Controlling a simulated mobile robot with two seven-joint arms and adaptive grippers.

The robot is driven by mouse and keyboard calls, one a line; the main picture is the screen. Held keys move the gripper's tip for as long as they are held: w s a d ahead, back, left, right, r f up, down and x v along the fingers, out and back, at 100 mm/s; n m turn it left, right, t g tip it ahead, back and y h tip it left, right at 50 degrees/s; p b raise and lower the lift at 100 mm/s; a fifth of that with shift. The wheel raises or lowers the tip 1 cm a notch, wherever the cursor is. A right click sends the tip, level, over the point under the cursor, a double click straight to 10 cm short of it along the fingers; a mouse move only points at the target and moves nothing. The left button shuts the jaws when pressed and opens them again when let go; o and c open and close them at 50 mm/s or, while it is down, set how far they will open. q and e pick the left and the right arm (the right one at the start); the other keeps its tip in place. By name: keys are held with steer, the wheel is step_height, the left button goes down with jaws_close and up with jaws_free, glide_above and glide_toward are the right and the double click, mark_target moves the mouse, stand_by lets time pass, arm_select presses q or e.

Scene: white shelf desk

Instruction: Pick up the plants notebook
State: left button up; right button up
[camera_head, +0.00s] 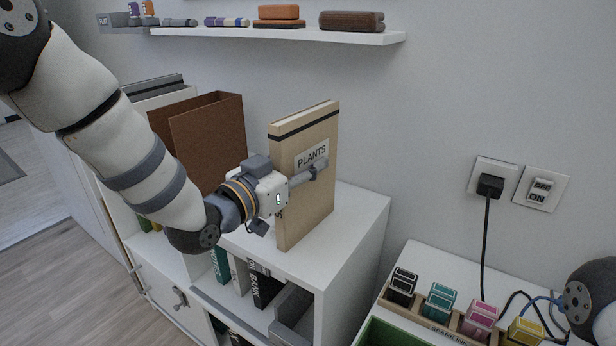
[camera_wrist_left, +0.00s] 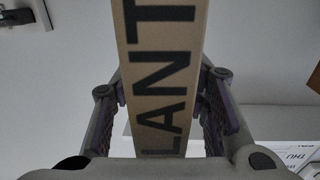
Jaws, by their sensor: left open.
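The plants notebook (camera_head: 305,205) is tan with a dark band near its top and a white "PLANTS" label. It stands upright on the white shelf top in the head view. My left gripper (camera_head: 318,172) is at the notebook's spine, at label height. In the left wrist view, the notebook (camera_wrist_left: 160,70) stands between the two open fingers of my left gripper (camera_wrist_left: 162,112), with a gap visible on each side. The far finger is hidden behind the notebook in the head view. The right gripper is not in view; part of my right arm shows at the lower right edge.
A brown open file holder (camera_head: 208,138) stands left of the notebook on the white shelf unit (camera_head: 358,212). A wall shelf (camera_head: 280,36) with small items hangs above. At right are colored ink bottles (camera_head: 440,300) in a wooden rack, and a plugged-in cable (camera_head: 485,240).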

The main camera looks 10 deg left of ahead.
arm_select(q)
steer(key=shift+r, duration=0.15)
jaws_close()
